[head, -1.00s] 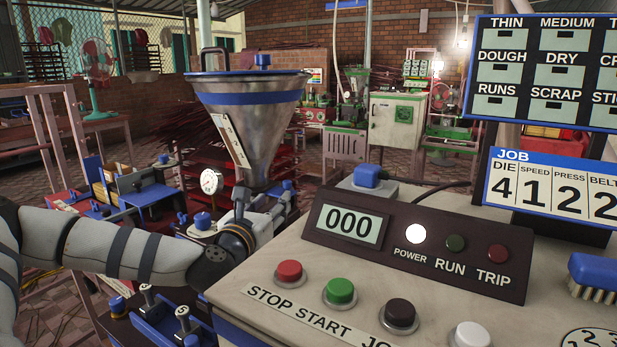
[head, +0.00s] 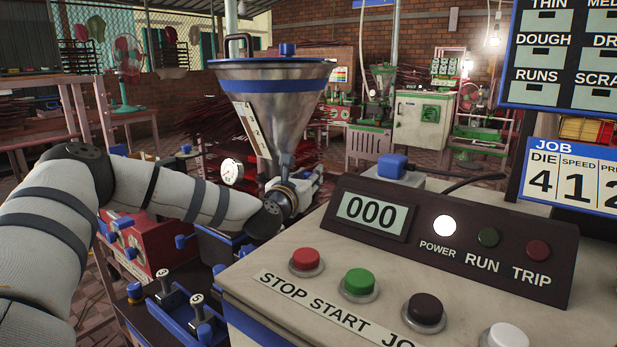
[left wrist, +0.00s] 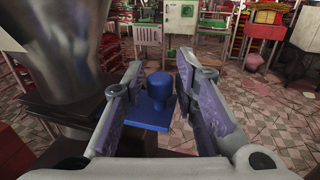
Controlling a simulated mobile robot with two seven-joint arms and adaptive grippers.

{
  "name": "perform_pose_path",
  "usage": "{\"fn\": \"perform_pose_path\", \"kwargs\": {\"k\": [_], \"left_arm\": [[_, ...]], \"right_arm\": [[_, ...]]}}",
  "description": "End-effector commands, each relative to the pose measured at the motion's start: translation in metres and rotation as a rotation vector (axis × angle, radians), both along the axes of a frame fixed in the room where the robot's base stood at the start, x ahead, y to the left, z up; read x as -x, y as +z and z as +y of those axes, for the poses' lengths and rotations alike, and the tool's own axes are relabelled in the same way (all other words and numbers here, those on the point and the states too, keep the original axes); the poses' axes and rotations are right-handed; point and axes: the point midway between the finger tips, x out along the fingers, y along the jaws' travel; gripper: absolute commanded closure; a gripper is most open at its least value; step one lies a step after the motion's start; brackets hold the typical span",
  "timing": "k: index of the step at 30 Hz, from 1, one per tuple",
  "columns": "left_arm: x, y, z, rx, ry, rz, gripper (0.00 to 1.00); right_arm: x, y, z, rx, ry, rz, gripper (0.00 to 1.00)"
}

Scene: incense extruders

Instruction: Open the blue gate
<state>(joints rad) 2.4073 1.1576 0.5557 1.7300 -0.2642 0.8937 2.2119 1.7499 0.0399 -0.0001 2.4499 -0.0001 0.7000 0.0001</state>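The blue gate (left wrist: 152,112) is a flat blue plate with a round upright knob (left wrist: 159,86), seen in the left wrist view beside the metal hopper (left wrist: 72,50). My left gripper (left wrist: 160,76) is open, with one finger on each side of the knob; I cannot tell whether either touches it. In the head view my left gripper (head: 304,184) is at the foot of the hopper (head: 272,105), and it largely hides the gate there. My right gripper is not in view.
A control panel (head: 330,255) with coloured buttons and a display reading 000 stands close on the right. Blue-based levers (head: 180,310) sit below my left arm. Tiled floor (left wrist: 255,110) lies beyond the gate.

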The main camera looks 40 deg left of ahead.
Motion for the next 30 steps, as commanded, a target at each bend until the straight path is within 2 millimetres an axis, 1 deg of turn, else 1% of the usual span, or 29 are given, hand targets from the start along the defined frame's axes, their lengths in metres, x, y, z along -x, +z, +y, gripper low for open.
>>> {"fn": "perform_pose_path", "kwargs": {"k": [1, 2, 3, 7, 9, 11, 15, 18, 27, 28, 29, 30], "left_arm": [[0.0, 0.0, 0.0, 0.0, 0.0, 0.0, 0.92], [0.0, 0.0, 0.0, 0.0, 0.0, 0.0, 0.99], [0.0, 0.0, 0.0, 0.0, 0.0, 0.0, 1.0], [0.0, 0.0, 0.0, -0.001, 0.0, 0.0, 1.0], [0.0, -0.001, -0.003, -0.001, -0.001, 0.0, 1.0], [-0.002, -0.001, -0.012, -0.001, -0.005, 0.0, 1.0], [-0.005, -0.002, -0.036, -0.001, -0.005, 0.0, 1.0], [-0.005, -0.001, -0.047, -0.002, -0.003, 0.001, 1.0], [-0.005, 0.0, -0.048, -0.001, 0.0, 0.0, 1.0], [-0.005, 0.0, -0.048, -0.001, 0.0, 0.0, 0.79], [-0.005, 0.0, -0.048, -0.001, 0.0, 0.0, 0.72], [-0.005, 0.0, -0.048, -0.001, 0.0, 0.0, 0.63]], "right_arm": [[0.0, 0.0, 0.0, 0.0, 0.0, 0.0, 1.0], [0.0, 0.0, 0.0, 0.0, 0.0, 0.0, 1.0], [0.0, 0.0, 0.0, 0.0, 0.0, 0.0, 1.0], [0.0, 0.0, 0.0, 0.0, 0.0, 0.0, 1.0], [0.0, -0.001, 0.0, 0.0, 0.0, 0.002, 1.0], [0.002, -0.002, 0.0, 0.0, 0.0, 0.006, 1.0], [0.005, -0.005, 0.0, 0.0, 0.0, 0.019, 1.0], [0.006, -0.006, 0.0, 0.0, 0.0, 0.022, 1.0], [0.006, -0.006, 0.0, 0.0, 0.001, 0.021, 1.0], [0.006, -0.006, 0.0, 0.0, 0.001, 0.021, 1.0], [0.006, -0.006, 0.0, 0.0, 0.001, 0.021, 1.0], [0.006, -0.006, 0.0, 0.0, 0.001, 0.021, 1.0]]}}
